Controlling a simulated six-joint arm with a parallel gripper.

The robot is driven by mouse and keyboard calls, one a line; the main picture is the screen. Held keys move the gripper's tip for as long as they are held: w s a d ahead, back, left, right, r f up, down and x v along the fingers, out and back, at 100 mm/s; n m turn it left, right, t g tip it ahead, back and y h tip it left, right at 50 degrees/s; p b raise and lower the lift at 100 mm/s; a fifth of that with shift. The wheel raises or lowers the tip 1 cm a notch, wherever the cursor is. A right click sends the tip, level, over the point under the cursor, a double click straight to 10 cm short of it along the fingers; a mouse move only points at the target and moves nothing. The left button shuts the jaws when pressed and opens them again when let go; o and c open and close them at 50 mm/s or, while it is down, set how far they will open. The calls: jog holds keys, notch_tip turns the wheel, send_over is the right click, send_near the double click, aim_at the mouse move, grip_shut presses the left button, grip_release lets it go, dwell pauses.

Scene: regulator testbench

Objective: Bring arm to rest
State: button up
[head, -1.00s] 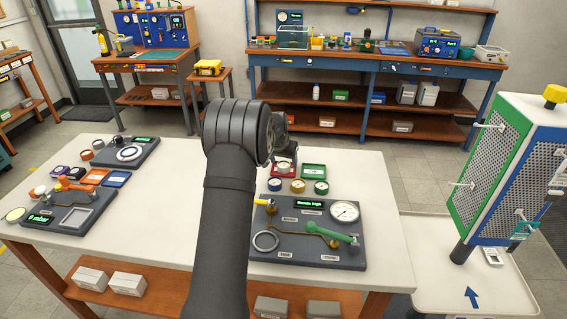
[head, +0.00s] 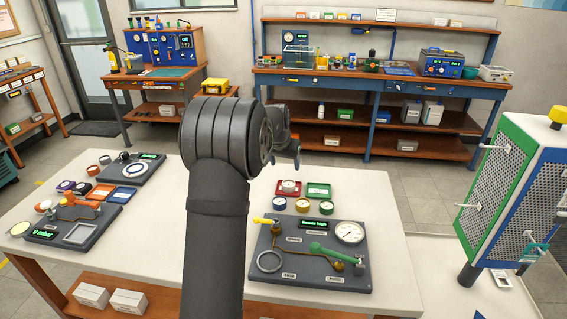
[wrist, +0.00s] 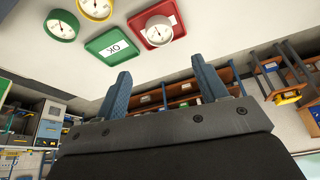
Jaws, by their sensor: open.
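My gripper (wrist: 163,88) shows in the wrist view with its two blue fingers well apart and nothing between them. In the head view, my arm stands up over the table and largely hides the gripper. A red tray (head: 281,193) holds a white-faced gauge (head: 289,186). The green tray (head: 319,190) beside it is empty; the wrist view shows its OK label (wrist: 113,48). A blue gauge (head: 279,203), a yellow gauge (head: 303,205) and a green gauge (head: 328,206) lie in front of the trays. The gripper touches none of them.
A dark test board (head: 285,282) with a mounted gauge (head: 350,232), green lever (head: 330,254) and yellow handle (head: 265,221) lies right of my arm. More boards and small parts lie at left. A perforated panel stand (head: 515,200) is at right. Benches stand behind.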

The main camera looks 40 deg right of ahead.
aim_at(289, 183)
jog(key=shift+f, duration=0.1)
jog(key=x, duration=1.2)
jog(key=shift+w+d+f, duration=0.1)
jog(key=shift+f, duration=0.1)
notch_tip(289, 183, up, 3)
jog(key=shift+f, duration=0.1)
jog(key=shift+r, duration=0.6)
jog(key=shift+f, duration=0.1)
